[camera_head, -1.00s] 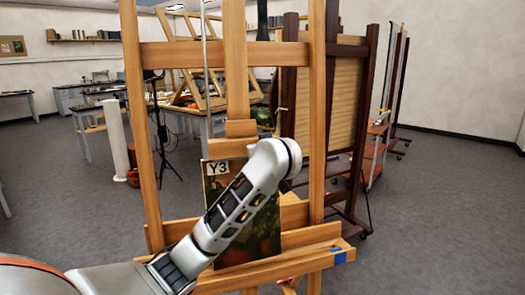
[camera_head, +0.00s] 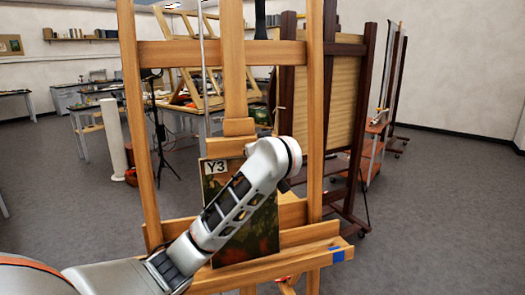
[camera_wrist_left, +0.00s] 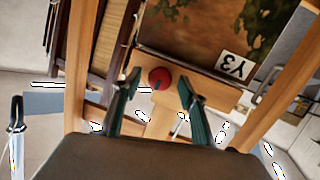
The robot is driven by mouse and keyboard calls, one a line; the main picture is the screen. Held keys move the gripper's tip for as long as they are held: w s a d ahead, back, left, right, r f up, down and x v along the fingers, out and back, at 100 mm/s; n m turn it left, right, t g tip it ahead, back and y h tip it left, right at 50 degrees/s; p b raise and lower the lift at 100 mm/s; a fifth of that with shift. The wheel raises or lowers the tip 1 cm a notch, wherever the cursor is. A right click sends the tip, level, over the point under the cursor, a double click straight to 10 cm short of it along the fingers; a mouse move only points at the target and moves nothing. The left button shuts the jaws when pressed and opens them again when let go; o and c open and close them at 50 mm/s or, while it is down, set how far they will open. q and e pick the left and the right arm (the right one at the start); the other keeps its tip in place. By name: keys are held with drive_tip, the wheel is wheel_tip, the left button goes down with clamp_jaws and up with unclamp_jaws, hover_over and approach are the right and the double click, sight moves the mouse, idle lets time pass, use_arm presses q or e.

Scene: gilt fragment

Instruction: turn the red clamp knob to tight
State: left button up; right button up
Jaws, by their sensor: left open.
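The red clamp knob (camera_wrist_left: 160,76) shows in the left wrist view as a round red disc against the wooden easel, with a small dark mark at its lower edge. My left gripper (camera_wrist_left: 159,82) is open, one finger to each side of the knob in the picture. I cannot tell whether the fingers touch it or how far off it is. In the head view the knob is hidden, and my left arm crosses in front of the easel (camera_head: 315,110). My right gripper is out of view.
A painting labelled Y3 (camera_head: 245,240) stands on the easel's ledge (camera_head: 300,258); it also shows in the left wrist view (camera_wrist_left: 205,25). A dark-framed easel (camera_head: 357,120) stands behind at right. Open grey floor (camera_head: 440,220) lies to the right.

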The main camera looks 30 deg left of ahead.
use_arm(q)
drive_tip(key=v, duration=0.6)
drive_tip(key=shift+s, duration=0.2)
drive_tip(key=shift+d, duration=0.15)
idle(0.5)
